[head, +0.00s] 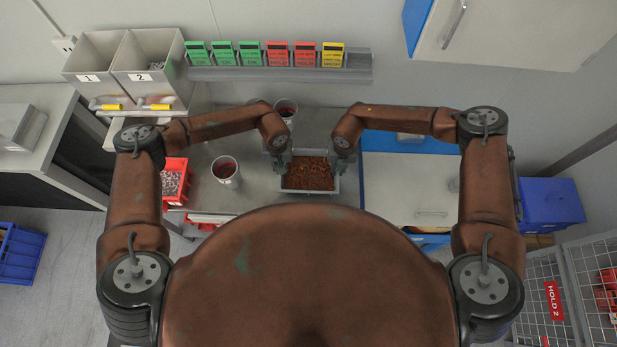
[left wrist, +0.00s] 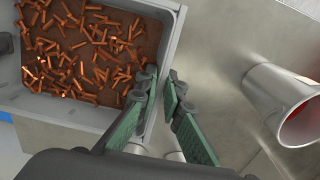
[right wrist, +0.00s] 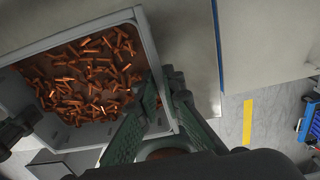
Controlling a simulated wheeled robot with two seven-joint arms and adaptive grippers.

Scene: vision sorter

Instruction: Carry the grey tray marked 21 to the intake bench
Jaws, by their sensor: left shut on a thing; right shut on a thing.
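A grey tray (head: 322,189) filled with small copper-coloured pieces is in front of me at the middle of the head view. My left gripper (head: 279,163) is shut on its left wall, and my right gripper (head: 339,160) is shut on its right wall. The left wrist view shows the tray's wall (left wrist: 172,32) between the left fingers (left wrist: 163,88). The right wrist view shows the opposite wall (right wrist: 148,42) at the right fingers (right wrist: 168,88). The tray looks about level. No number shows on its visible sides. I cannot tell whether it touches the worktop below.
The grey metal worktop (head: 253,190) carries a cup with dark red contents (head: 226,171) and another cup (head: 286,112), both left of the tray. A red bin (head: 174,181) sits further left. Marked bins 1 and 2 (head: 130,65) stand behind. A blue box (head: 551,203) is at the right.

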